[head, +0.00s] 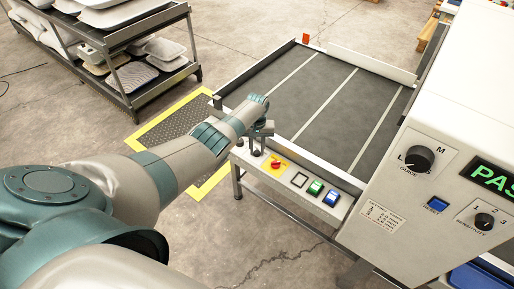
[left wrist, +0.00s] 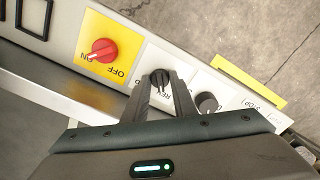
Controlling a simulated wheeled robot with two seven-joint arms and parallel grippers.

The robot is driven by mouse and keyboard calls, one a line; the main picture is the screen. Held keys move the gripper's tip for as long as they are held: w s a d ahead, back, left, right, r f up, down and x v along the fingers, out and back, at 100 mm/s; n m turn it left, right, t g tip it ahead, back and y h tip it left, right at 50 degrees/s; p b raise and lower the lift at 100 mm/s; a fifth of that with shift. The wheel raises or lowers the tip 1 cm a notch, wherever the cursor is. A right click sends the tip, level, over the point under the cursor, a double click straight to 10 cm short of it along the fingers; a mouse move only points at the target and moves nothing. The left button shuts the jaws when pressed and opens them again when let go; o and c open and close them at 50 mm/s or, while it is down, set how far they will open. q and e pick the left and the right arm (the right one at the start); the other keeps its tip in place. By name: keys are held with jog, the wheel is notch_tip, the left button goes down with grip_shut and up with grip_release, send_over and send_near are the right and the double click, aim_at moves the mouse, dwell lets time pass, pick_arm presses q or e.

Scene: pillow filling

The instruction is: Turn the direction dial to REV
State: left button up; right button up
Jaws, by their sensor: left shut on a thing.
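The direction dial (left wrist: 160,77) is a small black knob on a white plate in the left wrist view. Part of a label that looks like REV shows beside it, partly covered by the fingers. My left gripper (left wrist: 160,97) has its two dark fingers on either side of the knob and is shut on it. In the head view my left gripper (head: 262,131) is over the left end of the conveyor's control panel (head: 331,207). The fingers hide the dial there. I cannot tell which way its pointer faces. My right gripper is in neither view.
A red switch (left wrist: 103,50) on a yellow plate marked OFF and another black knob (left wrist: 207,103) flank the dial. Green (head: 315,187) and blue (head: 332,197) buttons sit further right. The conveyor belt (head: 300,85) is empty. A white machine cabinet (head: 460,110) stands at right.

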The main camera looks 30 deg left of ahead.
aim_at(257, 151)
pick_arm(q)
jog(key=shift+w+r+n, duration=0.1)
jog(key=shift+n, duration=0.3)
jog(key=o, duration=1)
jog(key=shift+o, duration=0.2)
jog(key=shift+r, duration=0.1)
jog(key=shift+r+p, duration=0.35)
jog(key=shift+r, duration=0.2)
notch_tip(257, 151, up, 4)
jog(key=shift+r+p, duration=0.1)
jog(key=shift+p, duration=0.35)
notch_tip(257, 151, up, 12)
jog(key=b, duration=0.1)
